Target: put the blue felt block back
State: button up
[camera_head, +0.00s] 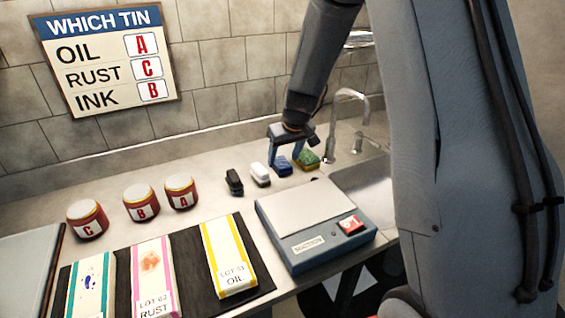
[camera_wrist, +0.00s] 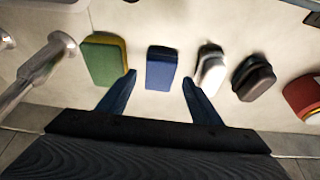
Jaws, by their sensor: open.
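The blue felt block (camera_head: 282,166) stands on the counter in a row of small blocks, between a white block and a green and yellow one. In the wrist view the blue block (camera_wrist: 161,68) lies between my fingertips, with bare counter on both sides of it. My gripper (camera_head: 291,160) is open and low over the row in the head view; it also shows in the wrist view (camera_wrist: 159,78). Its fingers straddle the blue block's place, and I see no contact with the block.
The white block (camera_wrist: 211,70) is close to the right finger and the green and yellow sponge (camera_wrist: 104,60) close to the left. A black block (camera_head: 234,182) stands farther left.

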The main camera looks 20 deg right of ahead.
jog(key=b+v, duration=0.1)
jog(key=v, duration=0.7)
jog(key=shift+r+b, duration=0.3)
jog(key=shift+r, duration=0.15)
jog(key=shift+s+d, duration=0.1)
